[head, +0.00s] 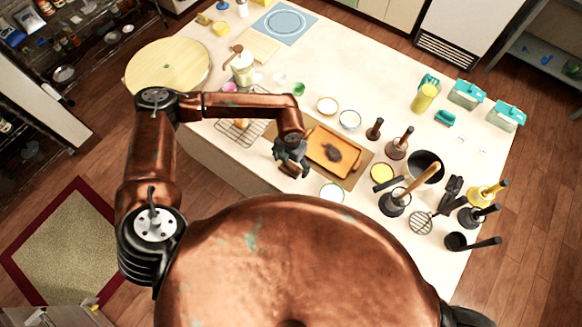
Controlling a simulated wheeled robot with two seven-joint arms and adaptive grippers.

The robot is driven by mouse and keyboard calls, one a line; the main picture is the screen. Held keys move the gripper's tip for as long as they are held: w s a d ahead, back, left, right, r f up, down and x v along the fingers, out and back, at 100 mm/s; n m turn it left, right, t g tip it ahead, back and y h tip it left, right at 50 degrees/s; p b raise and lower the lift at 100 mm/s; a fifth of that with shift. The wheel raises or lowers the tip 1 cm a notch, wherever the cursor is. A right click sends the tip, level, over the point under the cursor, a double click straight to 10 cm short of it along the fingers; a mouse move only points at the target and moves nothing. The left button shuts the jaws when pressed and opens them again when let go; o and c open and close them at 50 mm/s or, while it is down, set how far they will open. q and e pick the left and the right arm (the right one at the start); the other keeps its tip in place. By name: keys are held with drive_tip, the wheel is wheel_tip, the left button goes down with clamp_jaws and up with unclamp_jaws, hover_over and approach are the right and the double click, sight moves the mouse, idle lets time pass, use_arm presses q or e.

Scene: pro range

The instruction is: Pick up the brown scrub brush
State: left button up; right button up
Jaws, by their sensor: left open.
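My left gripper (289,168) is open above the counter (420,60), just left of the orange tray. A small brown object (288,171) shows at its fingertips, partly hidden by the gripper. It may be the brown scrub brush, but it is too small to be sure. I cannot tell whether the fingers touch it. My right gripper is not in view.
The orange tray (318,168) holds a dark brown item (332,152). A wire rack (238,130) lies to the left. Bowls (350,120) stand behind the tray. Several dark, handled pots and utensils (397,203) crowd the right. The counter's back middle is clear.

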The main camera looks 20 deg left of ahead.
use_arm(q)
drive_tip(key=shift+f, duration=0.95)
drive_tip(key=c, duration=1.2)
drive_tip(key=shift+r, duration=0.1)
drive_tip(key=shift+c, duration=0.2)
drive_tip(key=shift+r, duration=0.45)
drive_tip(key=shift+s+r+b, duration=0.2)
drive_tip(key=shift+r+b, duration=0.55)
drive_tip(key=shift+r, duration=0.45)
drive_tip(key=s+r+b, duration=0.3)
drive_tip(key=s+r, duration=0.6)
drive_tip(key=s, duration=0.4)
drive_tip(key=shift+s+a+r, duration=0.25)
drive_tip(key=shift+a+r, duration=0.05)
drive_tip(key=shift+a, duration=0.15)
